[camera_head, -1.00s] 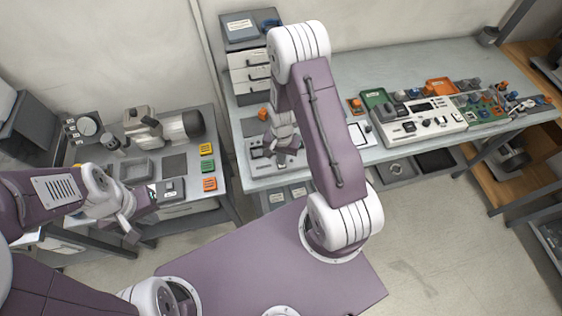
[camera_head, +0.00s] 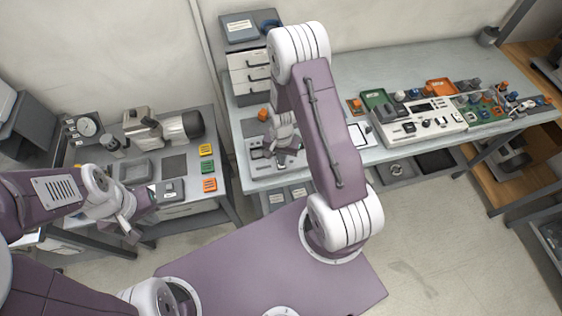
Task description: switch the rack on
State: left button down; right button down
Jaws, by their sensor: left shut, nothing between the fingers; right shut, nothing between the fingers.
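A light panel (camera_head: 262,171) with small dark parts lies on the middle bench, left of my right arm. My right gripper (camera_head: 288,146) is over the panel's right part, shut and empty; the arm and wrist hide some of that area. I cannot tell whether the fingertips touch the panel. No label I can read identifies the rack or its switch. My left gripper (camera_head: 130,228) is shut and empty in front of the left bench, away from the panel.
A drawer unit (camera_head: 250,75) stands behind the panel. A white control box (camera_head: 420,124) and trays sit right of my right arm.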

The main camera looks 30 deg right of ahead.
jog(key=shift+f+b, duration=0.75)
jog(key=shift+f, duration=0.1)
dwell(0.9)
notch_tip(320, 180, up, 7)
jog(key=p, duration=0.6)
jog(key=shift+r, duration=0.1)
dwell(0.4)
